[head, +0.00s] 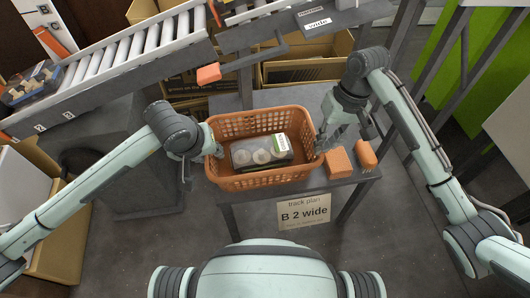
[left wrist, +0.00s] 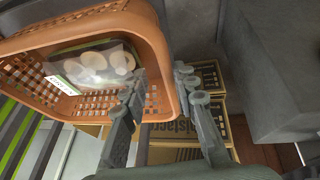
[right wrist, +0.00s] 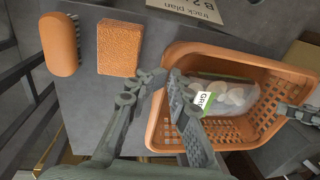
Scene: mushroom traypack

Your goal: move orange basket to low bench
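The orange basket (head: 262,184) is on or just above a grey table (head: 305,95), upright. It holds a clear pack of mushrooms with a green and white label (head: 262,151), also seen in the left wrist view (left wrist: 95,65). My left gripper (head: 203,153) is at the basket's left end. In the left wrist view its fingers (left wrist: 158,78) stand apart, one inside the wall and one outside. My right gripper (head: 325,140) is at the right end. In the right wrist view its fingertips (right wrist: 168,77) are close together across the basket's rim. I cannot pick out the low bench for certain.
An orange block (head: 339,163) and an orange brush (head: 366,154) lie on the table right of the basket. A sign reading "B 2 wide" (head: 304,212) hangs at its front. A roller conveyor (head: 130,55) is at the upper left, and cardboard boxes (head: 305,70) stand behind.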

